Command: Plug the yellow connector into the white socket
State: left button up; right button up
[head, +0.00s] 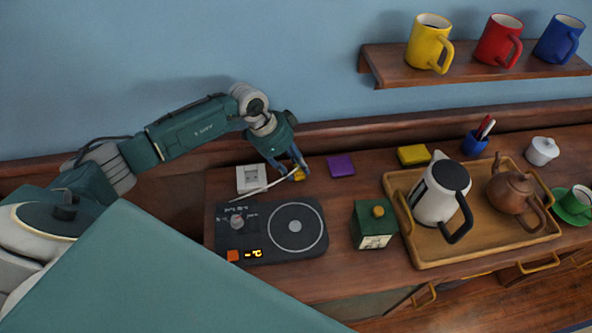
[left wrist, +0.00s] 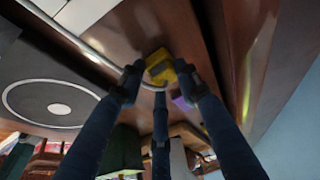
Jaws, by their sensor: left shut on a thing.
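My left gripper (head: 289,165) is shut on the yellow connector (head: 299,174), low over the back of the wooden counter. The left wrist view shows the yellow connector (left wrist: 160,68) between the blue fingers of the left gripper (left wrist: 160,85). A pale cable (head: 262,188) runs from the connector to the left. The white socket (head: 250,178) stands to the left of the connector, apart from it, behind the hotplate. A white piece at the top left of the left wrist view (left wrist: 82,12) looks like part of the socket. My right gripper is not in view.
A black hotplate (head: 272,230) lies just in front. A purple block (head: 341,165) and a yellow block (head: 413,155) lie to the right. A green box (head: 374,225) and a tray (head: 470,255) with a kettle (head: 440,192) and teapot (head: 510,190) stand further right.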

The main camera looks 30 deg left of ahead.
aim_at(295, 169)
pick_arm(q)
jog(key=shift+r, duration=0.1)
jog(key=shift+r, duration=0.6)
jog(key=shift+c, duration=0.5)
notch_tip(295, 169, up, 19)
jog(key=b, duration=0.3)
jog(key=shift+f+b, duration=0.15)
jog(key=shift+b, duration=0.15)
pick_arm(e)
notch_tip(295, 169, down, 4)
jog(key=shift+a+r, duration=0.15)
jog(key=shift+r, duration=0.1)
pick_arm(q)
jog(key=shift+f, duration=0.1)
